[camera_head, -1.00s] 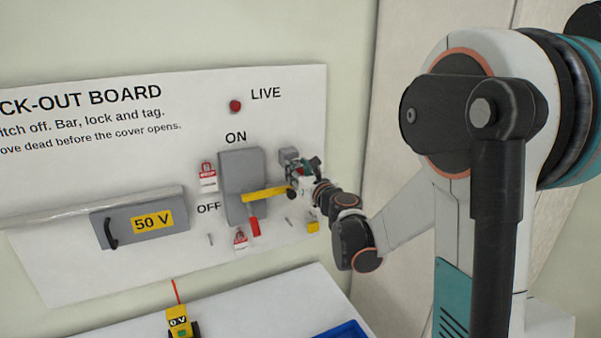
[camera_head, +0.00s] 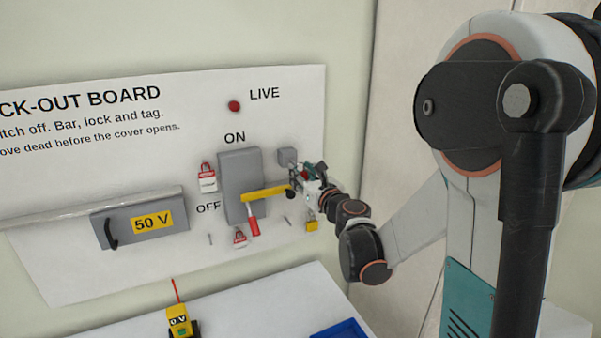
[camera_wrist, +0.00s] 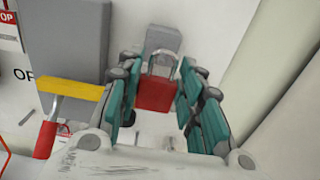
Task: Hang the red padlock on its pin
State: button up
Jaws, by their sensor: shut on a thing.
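The red padlock (camera_wrist: 154,94) is between the teal fingers of my gripper (camera_wrist: 157,100) in the wrist view, its silver shackle pointing up in the picture. My gripper is shut on it. In the head view my gripper (camera_head: 303,174) is in front of the board (camera_head: 60,170), just below and right of a small grey box (camera_head: 287,155). The shackle overlaps this box in the wrist view; I cannot tell if they touch. Small pins show on the board, one at lower left (camera_head: 210,239) and one below my gripper (camera_head: 288,221). Which pin belongs to the red padlock is unclear.
A yellow bar (camera_head: 263,194) crosses the grey switch box (camera_head: 240,170) close left of my gripper, with a red handle (camera_head: 252,226) below. Red-and-white tags (camera_head: 207,178) hang nearby. A yellow padlock (camera_head: 312,226) is below my gripper. A blue tray (camera_head: 340,332) sits on the bench.

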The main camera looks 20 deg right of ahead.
jog(key=shift+s, duration=2.45)
